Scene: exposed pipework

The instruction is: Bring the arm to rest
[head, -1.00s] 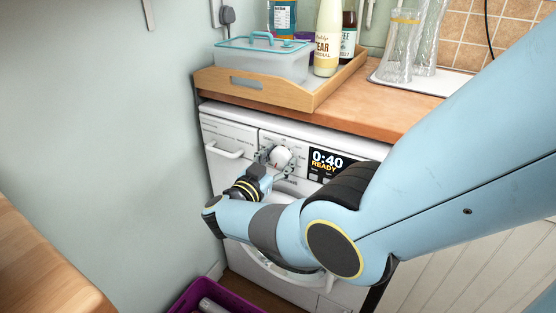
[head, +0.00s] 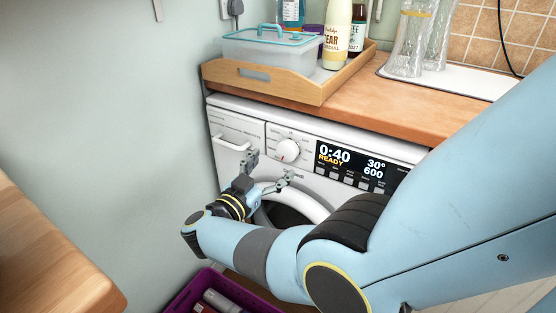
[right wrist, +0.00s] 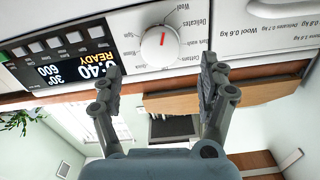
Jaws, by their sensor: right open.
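My right arm reaches in from the right in the head view, its light-blue links crossing in front of a white washing machine (head: 240,122). My right gripper (head: 270,170) is open and empty, in front of the machine, below and a little left of the round program dial (head: 287,150). In the right wrist view the two fingers (right wrist: 160,78) stand apart, with the dial (right wrist: 160,46) beyond them and nothing between them. The display (head: 350,165) reads 0:40 READY, 30° and 600. My left gripper is not in view.
A wooden tray (head: 264,84) with a lidded container (head: 270,48) and bottles (head: 337,35) stands on the counter (head: 400,108). Glass vases (head: 408,40) stand to the right. A purple crate (head: 180,303) is on the floor. A wooden surface (head: 45,265) is at lower left.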

